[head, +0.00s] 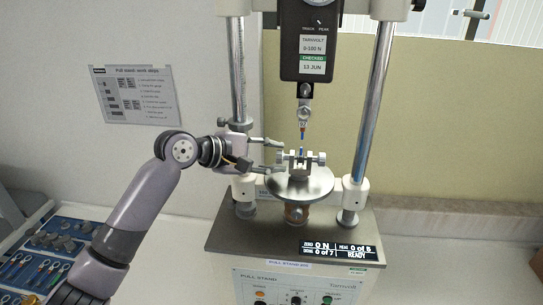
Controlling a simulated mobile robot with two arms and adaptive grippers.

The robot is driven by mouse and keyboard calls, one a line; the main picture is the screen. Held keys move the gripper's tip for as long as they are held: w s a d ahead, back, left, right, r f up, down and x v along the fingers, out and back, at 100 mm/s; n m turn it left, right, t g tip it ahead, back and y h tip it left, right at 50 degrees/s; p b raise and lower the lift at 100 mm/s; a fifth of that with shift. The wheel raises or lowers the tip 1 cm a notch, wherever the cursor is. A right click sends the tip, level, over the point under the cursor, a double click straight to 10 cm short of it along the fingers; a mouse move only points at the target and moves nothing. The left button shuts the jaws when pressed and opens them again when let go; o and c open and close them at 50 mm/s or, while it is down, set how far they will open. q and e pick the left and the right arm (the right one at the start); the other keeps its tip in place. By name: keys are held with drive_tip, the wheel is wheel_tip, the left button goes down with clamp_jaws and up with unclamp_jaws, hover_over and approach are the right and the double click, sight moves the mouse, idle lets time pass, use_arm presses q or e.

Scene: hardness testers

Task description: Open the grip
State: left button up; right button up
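The grip (301,168) is a small metal vice with a screw knob on each side. It sits on a round steel plate (312,188) low in the pull stand. A thin blue piece (302,153) stands upright at its top; whether the jaws clamp it is too small to tell. My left gripper (278,158) comes in from the left, fingers spread one above the other, just left of the grip's left knob (280,158). Nothing shows between the fingers, and I cannot tell whether they touch the knob. My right gripper is out of view.
A force gauge (309,45) hangs above, with a red-tipped connector (303,130) over the grip. Steel columns (373,100) flank the plate. The base display (340,250) reads 0 N and READY. A blue tray (40,255) of small parts lies left.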

use_arm(q)
clamp_jaws()
drive_tip(key=shift+f+m+t+h+b, duration=0.4)
drive_tip(key=shift+f+m+t+b, duration=0.15)
drive_tip(key=shift+b, duration=0.45)
drive_tip(key=shift+r+m+t, duration=0.25)
drive_tip(key=shift+r, duration=0.15)
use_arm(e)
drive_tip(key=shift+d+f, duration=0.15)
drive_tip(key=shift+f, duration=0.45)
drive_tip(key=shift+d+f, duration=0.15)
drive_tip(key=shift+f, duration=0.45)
use_arm(q)
drive_tip(key=shift+o, duration=1.8)
unclamp_jaws()
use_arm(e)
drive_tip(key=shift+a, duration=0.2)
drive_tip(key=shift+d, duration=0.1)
